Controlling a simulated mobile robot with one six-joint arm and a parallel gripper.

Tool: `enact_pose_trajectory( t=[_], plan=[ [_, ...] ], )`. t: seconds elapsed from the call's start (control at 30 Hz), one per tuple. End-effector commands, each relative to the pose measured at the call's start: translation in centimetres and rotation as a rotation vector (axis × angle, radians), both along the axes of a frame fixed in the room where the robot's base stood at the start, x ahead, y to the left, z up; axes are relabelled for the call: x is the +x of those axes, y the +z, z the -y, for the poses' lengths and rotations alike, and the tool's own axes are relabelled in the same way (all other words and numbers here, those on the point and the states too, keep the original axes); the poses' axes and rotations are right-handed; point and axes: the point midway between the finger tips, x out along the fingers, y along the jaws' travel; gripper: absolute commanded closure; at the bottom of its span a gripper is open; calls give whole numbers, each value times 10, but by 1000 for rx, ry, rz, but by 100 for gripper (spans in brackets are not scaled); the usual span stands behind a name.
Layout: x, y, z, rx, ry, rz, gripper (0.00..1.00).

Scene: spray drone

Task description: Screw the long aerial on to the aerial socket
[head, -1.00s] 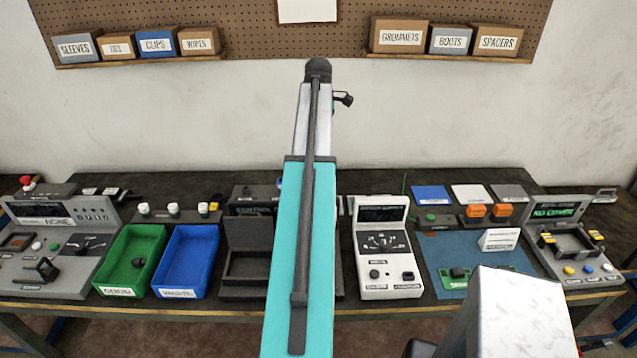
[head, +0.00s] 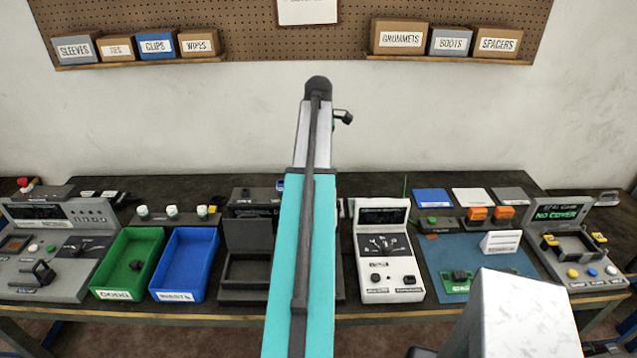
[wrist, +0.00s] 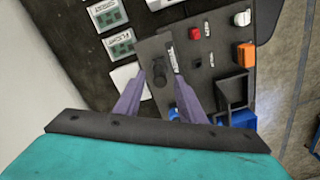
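A thin green upright rod (head: 405,187), which looks like the long aerial, stands behind the white meter unit in the head view. A green circuit board (head: 487,282) lies on the blue mat; I cannot make out the aerial socket on it. My gripper is mostly hidden behind my raised arm in the head view. In the wrist view my gripper (wrist: 160,76) has its two purple-grey fingers apart, with nothing clearly held. A grey fixture with a dark part (wrist: 158,66) shows between and beyond the fingertips; I cannot tell whether they touch it.
The bench holds a green bin (head: 128,263), a blue bin (head: 183,263), the white meter unit (head: 385,265) and a cover station (head: 575,250). In the wrist view, a red button (wrist: 195,33), an orange block (wrist: 246,55) and labelled cards (wrist: 107,14) lie around the fixture.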

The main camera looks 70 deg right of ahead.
Motion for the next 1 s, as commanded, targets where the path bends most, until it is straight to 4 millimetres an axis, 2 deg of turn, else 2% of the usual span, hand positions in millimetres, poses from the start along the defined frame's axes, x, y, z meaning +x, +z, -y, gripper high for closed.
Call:
enact_pose_trajectory(
  t=[0.03,0.2,0.47,1.0],
  plan=[
    [0,0,0,0,0,0,73],
    [0,0,0,0,0,0,100],
    [0,1,0,0,30,0,100],
    [0,2,0,0,381,0,100]
  ],
)
